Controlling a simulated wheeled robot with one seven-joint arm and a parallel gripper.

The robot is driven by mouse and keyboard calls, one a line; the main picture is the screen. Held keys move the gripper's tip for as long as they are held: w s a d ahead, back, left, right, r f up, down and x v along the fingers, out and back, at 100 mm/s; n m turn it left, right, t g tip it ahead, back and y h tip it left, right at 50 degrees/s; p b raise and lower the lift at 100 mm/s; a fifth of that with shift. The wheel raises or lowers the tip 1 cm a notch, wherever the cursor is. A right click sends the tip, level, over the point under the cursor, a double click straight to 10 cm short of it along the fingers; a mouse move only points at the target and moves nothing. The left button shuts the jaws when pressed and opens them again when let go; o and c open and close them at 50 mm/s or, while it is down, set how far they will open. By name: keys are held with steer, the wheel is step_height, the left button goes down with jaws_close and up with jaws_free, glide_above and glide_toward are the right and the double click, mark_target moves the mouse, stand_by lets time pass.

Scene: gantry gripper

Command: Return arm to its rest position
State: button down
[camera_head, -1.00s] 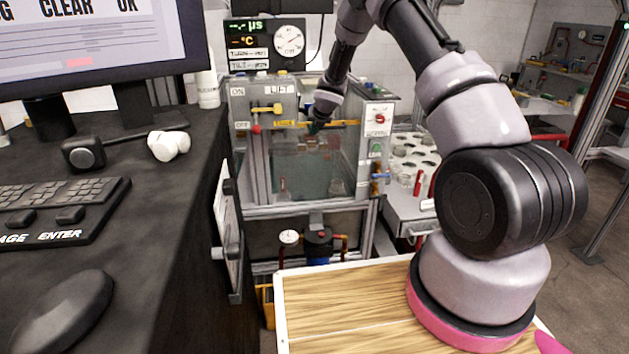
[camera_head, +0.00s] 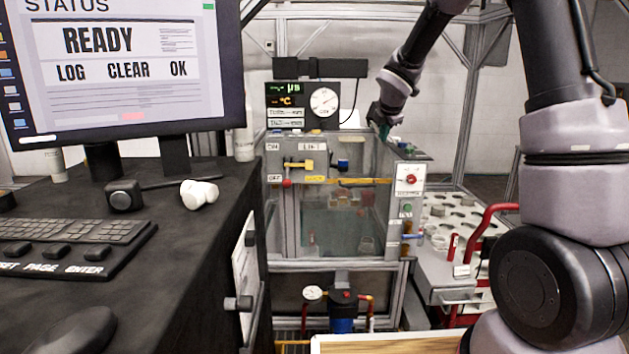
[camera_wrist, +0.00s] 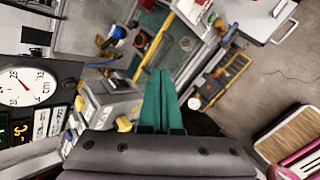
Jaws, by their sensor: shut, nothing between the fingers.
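My arm reaches up from the lower right in the head view and bends over at the top. My gripper (camera_head: 382,128) hangs at the upper right rim of the glass-walled tank (camera_head: 340,222). In the wrist view my gripper (camera_wrist: 160,75) shows two green fingers lying together, with nothing between them. The fingers point over the tank's edge area, and the floor shows beyond. Whether they touch the tank cannot be told.
A monitor (camera_head: 120,68) and keyboard (camera_head: 75,232) are on the black desk at left. A gauge panel (camera_head: 302,105) stands behind the tank. A tray with round holes (camera_head: 455,212) is at right. A red handle (camera_head: 488,222) rises beside it.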

steer(key=s+d+r+m, duration=0.2)
steer(key=s+r+m, duration=0.25)
steer(key=s, duration=0.25)
steer(key=s+d+r+m+g, duration=0.1)
steer(key=s+d+r+m, duration=0.15)
steer(key=s+m, duration=0.35)
steer(key=s+d+r+m, duration=0.1)
steer(key=s+r+m, duration=0.35)
steer(key=s, duration=0.25)
steer(key=s+a+m+y, duration=0.3)
steer(key=s+m, duration=0.9)
steer(key=s, duration=0.7)
steer(key=shift+a+f+g, duration=0.15)
steer(key=shift+f+g, duration=0.15)
